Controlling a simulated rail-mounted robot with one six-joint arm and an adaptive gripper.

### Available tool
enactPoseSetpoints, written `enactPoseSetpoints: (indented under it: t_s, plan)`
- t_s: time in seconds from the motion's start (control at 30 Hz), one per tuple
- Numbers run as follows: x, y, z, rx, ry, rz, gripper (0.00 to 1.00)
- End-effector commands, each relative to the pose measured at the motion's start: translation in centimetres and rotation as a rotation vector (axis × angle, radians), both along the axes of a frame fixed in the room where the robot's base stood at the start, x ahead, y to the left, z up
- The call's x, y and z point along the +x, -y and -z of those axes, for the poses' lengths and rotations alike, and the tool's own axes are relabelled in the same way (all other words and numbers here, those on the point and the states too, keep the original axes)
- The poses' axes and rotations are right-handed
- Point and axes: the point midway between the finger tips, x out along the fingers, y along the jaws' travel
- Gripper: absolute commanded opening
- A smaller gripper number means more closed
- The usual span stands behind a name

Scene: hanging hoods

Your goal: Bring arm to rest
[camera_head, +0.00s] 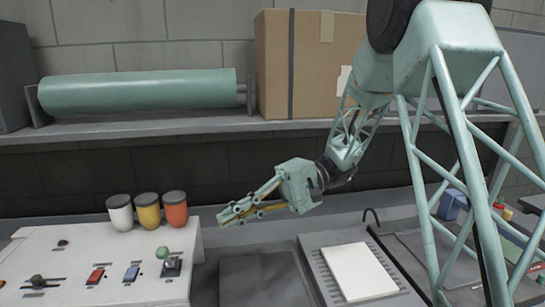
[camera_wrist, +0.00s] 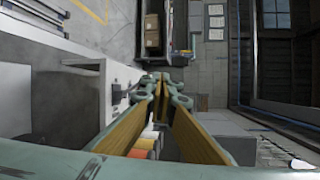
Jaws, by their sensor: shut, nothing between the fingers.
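My gripper (camera_head: 226,216) is shut and empty. In the head view it hangs in the air over the bench, its fingers pointing left and slightly down. It is to the right of three dark-topped cylinders, white, yellow and orange. My arm is pale green and reaches in from the upper right, bent at the elbow and wrist. In the wrist view the fingers (camera_wrist: 164,82) meet at their tips, with tan inner pads and nothing between them.
A control panel with the white (camera_head: 120,216), yellow (camera_head: 148,216) and orange (camera_head: 174,214) cylinders stands at left. A shelf (camera_head: 190,124) behind bears a green roll (camera_head: 140,92) and cardboard box (camera_head: 325,60). A white pad (camera_head: 360,271) lies on a dark tray at front.

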Motion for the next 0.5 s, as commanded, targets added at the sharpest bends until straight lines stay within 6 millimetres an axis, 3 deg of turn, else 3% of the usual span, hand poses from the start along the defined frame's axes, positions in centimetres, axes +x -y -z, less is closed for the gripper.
enactPoseSetpoints:
  t_s: [0.5]
  plan:
    - [-6.5, 3.1, -2.1, -0.230, 0.064, -0.019, 0.00]
